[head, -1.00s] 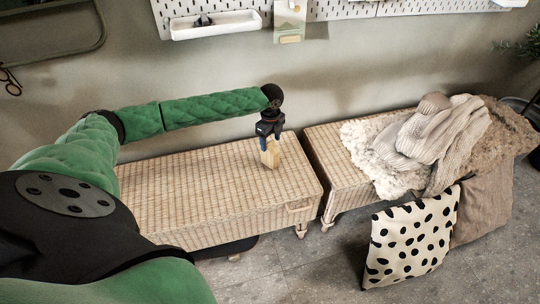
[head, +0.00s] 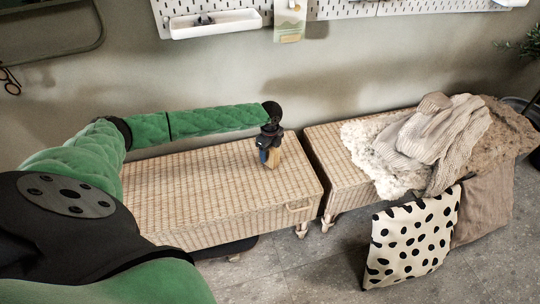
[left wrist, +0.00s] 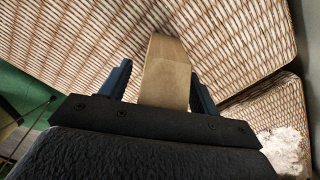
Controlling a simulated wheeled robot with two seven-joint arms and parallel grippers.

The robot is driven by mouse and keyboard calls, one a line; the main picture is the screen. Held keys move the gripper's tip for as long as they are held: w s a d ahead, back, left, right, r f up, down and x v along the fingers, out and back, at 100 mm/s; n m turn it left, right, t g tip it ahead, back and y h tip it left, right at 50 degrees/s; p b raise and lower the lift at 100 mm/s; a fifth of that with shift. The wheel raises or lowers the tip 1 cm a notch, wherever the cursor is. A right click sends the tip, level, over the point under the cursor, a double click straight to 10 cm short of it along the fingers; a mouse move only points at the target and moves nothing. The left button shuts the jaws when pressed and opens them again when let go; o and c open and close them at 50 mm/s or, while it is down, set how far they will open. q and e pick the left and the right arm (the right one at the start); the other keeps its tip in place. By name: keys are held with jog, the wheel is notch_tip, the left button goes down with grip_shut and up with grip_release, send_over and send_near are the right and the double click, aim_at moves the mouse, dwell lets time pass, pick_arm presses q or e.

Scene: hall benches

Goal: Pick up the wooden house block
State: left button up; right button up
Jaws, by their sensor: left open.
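The wooden house block (head: 275,159) stands on the left wicker bench (head: 200,190), near its right end, partly hidden by my gripper in the head view. In the left wrist view the pale wooden block (left wrist: 165,72) rises between the two blue fingers. My left gripper (head: 267,157) is at the block from above. In the left wrist view the left gripper (left wrist: 160,90) is open, with a finger on each side of the block and a gap visible at least on the left. My right gripper is not in view.
A second wicker bench (head: 345,185) stands to the right, with a knitted throw (head: 440,135) and a fluffy cream one (head: 375,165) on it. A spotted cushion (head: 412,240) leans in front. A white pegboard tray (head: 215,23) hangs on the wall. Most of the left bench top is clear.

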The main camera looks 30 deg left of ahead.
pick_arm(q)
jog(key=c, duration=1.1)
jog(key=shift+r, duration=0.15)
jog(key=shift+c, duration=0.2)
